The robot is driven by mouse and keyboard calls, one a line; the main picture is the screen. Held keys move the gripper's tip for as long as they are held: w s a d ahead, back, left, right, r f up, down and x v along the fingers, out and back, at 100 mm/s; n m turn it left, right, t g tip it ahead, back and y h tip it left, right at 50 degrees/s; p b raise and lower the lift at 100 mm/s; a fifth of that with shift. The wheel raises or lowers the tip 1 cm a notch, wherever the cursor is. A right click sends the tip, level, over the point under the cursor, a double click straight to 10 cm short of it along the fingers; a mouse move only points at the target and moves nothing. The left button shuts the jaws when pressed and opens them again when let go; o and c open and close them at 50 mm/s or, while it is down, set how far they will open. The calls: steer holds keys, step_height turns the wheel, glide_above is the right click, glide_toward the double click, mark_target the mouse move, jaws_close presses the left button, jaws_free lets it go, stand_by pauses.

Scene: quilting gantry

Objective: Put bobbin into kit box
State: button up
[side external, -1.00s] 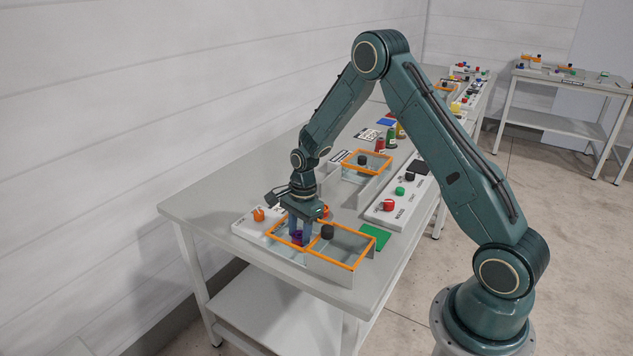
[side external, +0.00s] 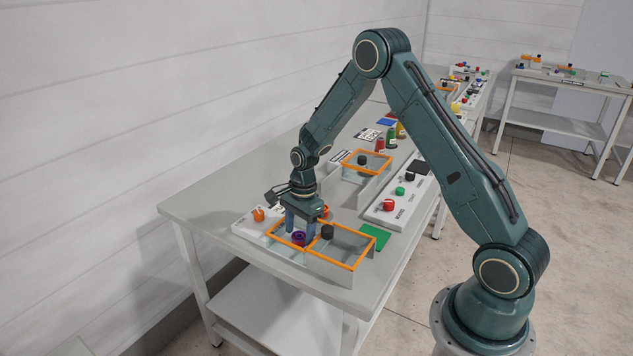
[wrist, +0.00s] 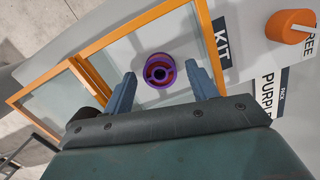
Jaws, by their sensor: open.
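The purple bobbin (side external: 299,238) sits inside the left compartment of the orange-rimmed kit box (side external: 348,267). In the wrist view the bobbin (wrist: 159,70) shows from above, with a dark red core, inside the walls by the KIT label (wrist: 221,40). My gripper (side external: 300,237) is open over this compartment. In the wrist view the fingers of my gripper (wrist: 157,82) stand apart on either side below the bobbin, with gaps to it. The exact height between fingertips and bobbin is hard to tell.
A black knob (side external: 327,232) stands by the box's divider. A green pad (side external: 375,237) lies to the right. Another orange-rimmed box (side external: 367,163) and a white control panel (side external: 401,190) stand farther back. The table's front left is clear.

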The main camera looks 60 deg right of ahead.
step_height(320, 180, up, 12)
steer(key=d, duration=0.1)
steer(key=shift+s+d+f, duration=0.2)
stand_by(0.8)
step_height(320, 180, up, 9)
steer(key=n+t, duration=0.1)
steer(key=n, duration=0.4)
glide_above(304, 233)
steer(key=s+a, duration=0.4)
steer(key=s, duration=0.1)
steer(key=s+a+r+n+t+h, duration=0.1)
steer(key=s+a+r+n, duration=0.25)
steer(key=s+r, duration=0.2)
steer(key=s+a+r+n+t, duration=0.1)
steer(key=s+a+n, duration=0.1)
steer(key=s+n, duration=0.4)
steer(key=s+a+r+n+t, duration=0.2)
steer(key=s+n, duration=0.4)
steer(key=s, duration=0.4)
